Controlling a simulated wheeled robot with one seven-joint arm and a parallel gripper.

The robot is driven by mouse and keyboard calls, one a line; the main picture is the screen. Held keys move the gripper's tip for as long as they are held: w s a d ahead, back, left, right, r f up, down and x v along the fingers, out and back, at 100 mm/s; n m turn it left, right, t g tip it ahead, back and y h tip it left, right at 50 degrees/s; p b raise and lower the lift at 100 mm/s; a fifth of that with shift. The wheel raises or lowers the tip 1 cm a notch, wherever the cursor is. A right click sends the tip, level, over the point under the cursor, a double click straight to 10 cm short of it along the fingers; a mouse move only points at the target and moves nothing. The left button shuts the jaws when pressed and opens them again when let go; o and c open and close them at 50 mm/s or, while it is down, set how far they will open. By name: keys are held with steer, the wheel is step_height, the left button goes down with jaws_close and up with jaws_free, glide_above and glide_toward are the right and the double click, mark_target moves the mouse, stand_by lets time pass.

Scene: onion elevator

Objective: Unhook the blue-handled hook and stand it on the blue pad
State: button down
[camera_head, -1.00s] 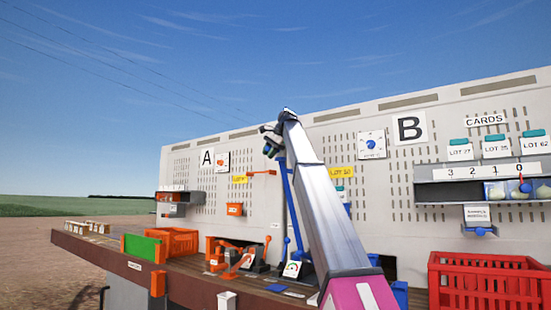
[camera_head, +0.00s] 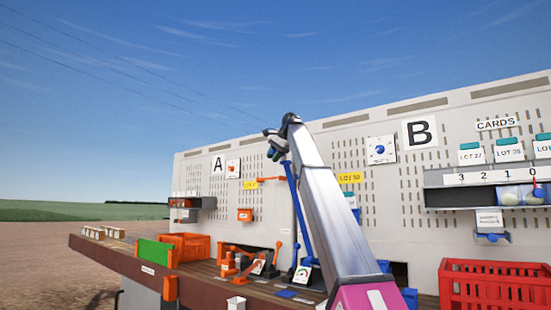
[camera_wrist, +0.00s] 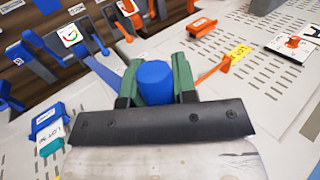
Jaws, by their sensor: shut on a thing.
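My gripper (camera_head: 278,147) is raised in front of the slotted wall and shut on the blue-handled hook (camera_head: 297,195). In the wrist view the green fingers close on either side of its rounded blue handle end (camera_wrist: 155,82). In the head view the long blue shaft hangs down from the gripper, slightly tilted. Its lower end comes down near the gauge and levers, and I cannot tell whether it touches anything. A small flat blue patch, probably the blue pad (camera_head: 285,294), lies on the front part of the bench below.
An orange hook (camera_head: 272,180) sticks out from the wall left of the blue shaft. A gauge (camera_head: 303,273) and orange levers (camera_head: 240,262) crowd the bench below. An orange crate (camera_head: 188,245) stands left, a red crate (camera_head: 492,283) right.

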steer(key=shift+s+a, duration=1.95)
steer(key=shift+s, duration=0.6)
steer(key=shift+g+y, duration=0.3)
steer(key=shift+g, duration=0.1)
steer(key=shift+s+d+f, duration=0.6)
steer(key=shift+s+f, duration=0.5)
steer(key=shift+f, duration=7.6)
steer(key=shift+s+d+f, duration=0.65)
steer(key=shift+s+f, duration=0.4)
steer(key=shift+f, duration=7.65)
steer(key=shift+s+d+f, duration=0.6)
steer(key=shift+s+f, duration=0.5)
steer(key=shift+f, duration=7.6)
steer(key=c, duration=0.8)
jaws_free()
